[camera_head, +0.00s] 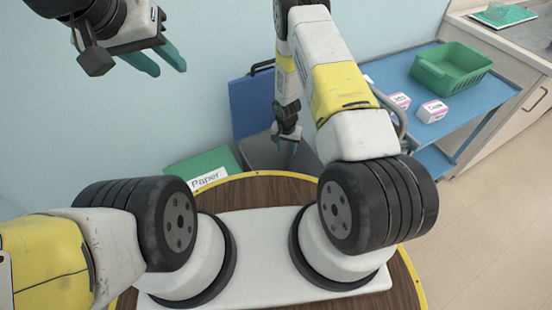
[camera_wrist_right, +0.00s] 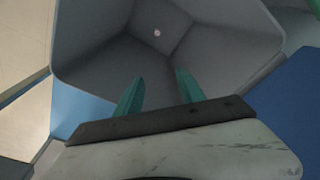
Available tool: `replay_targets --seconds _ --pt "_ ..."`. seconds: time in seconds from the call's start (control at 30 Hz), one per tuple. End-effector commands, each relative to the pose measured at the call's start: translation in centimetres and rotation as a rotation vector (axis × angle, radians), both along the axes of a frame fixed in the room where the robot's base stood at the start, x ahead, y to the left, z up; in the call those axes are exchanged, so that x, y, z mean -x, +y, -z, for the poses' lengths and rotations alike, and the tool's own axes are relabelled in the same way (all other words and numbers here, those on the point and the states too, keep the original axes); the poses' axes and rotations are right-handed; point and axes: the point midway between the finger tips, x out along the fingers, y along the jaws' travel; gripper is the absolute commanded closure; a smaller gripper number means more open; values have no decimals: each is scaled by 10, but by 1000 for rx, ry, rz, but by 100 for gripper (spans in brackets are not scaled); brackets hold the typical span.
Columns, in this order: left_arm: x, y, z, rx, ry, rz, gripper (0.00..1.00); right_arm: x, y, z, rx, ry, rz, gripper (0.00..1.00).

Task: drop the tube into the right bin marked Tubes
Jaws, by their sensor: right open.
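My right gripper (camera_head: 289,150) points down over a dark grey open bin (camera_head: 258,154) in the head view. In the right wrist view its two teal fingers (camera_wrist_right: 157,82) are apart with nothing between them, and the grey bin's inside walls (camera_wrist_right: 90,45) surround them. A small pale round thing (camera_wrist_right: 157,33) lies at the bottom of the bin; it may be the tube, but it is too small to tell. No Tubes label shows. My left gripper (camera_head: 169,71) is open and empty at the upper left, away from the bins.
A green bin top (camera_head: 190,172) with a "Paper" label stands left of the grey bin. A blue panel (camera_head: 250,108) with a dark handle stands behind. A blue trolley (camera_head: 395,70) on the right carries a green basket (camera_head: 450,68) and small white-and-pink boxes (camera_head: 432,111).

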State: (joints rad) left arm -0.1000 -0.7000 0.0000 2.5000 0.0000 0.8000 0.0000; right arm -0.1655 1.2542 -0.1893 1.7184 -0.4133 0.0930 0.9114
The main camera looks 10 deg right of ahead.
Motion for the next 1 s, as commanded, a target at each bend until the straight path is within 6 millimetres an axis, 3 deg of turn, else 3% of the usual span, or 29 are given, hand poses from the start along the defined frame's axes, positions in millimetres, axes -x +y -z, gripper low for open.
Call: replay_targets --seconds 0.17,0.53,1.0 --pt "0 0 0 0 0 0 64 0 1 -13 0 -2 0 54" --pt "0 0 0 0 0 0 64 7 3 -70 0 -1 0 54" --pt "0 0 0 0 0 0 64 9 4 -77 0 0 0 54"
